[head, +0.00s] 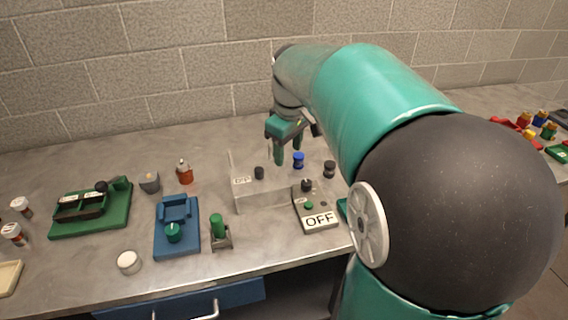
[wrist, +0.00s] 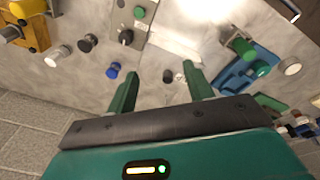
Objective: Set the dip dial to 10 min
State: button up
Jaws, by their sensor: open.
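My gripper (head: 288,154) is open and empty, pointing down above the back of the box, behind the knob in the head view. Its two green fingers also show in the wrist view (wrist: 165,72). The knob's pointer and any time marks are too small to read.
A blue knob (head: 298,160) and another black knob (head: 329,169) stand right of the dial. An OFF panel (head: 319,221) has a black knob (head: 307,185) and green button (head: 309,206). A green-topped post (head: 218,226) and blue fixture (head: 177,240) stand front left.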

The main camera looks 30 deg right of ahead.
jog(key=n+g, duration=0.2)
send_over(306, 182)
notch_tip(306, 182, down, 4)
notch_tip(306, 182, down, 14)
jog(key=shift+f, duration=0.2)
jog(key=shift+d, duration=0.1)
jog(key=c, duration=1)
